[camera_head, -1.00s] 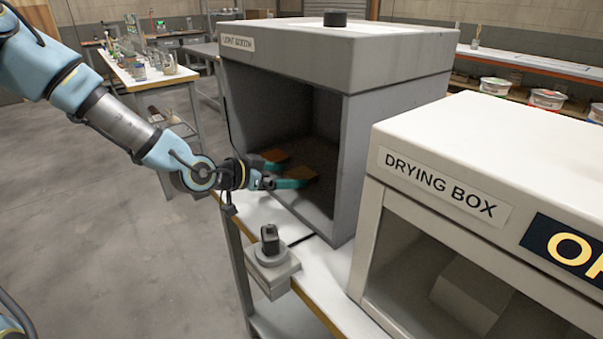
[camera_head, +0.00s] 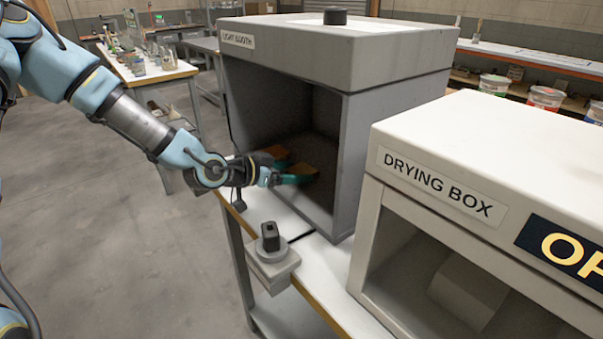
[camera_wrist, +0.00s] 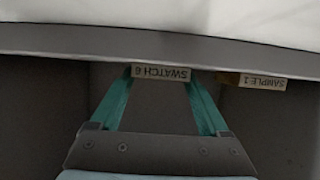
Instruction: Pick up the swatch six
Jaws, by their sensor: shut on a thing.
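Swatch six (camera_wrist: 161,72) shows in the wrist view by its label, upside down, reading SWATCH 6. It sits between the two teal fingertips of my gripper (camera_wrist: 160,88), which is shut on it. In the head view my gripper (camera_head: 294,179) reaches into the open front of the grey light booth (camera_head: 345,165).
A second piece, labelled SAMPLE 1 (camera_wrist: 262,82), lies beside the swatch. The white drying box (camera_head: 440,190) stands at the right. Open floor lies at the left.

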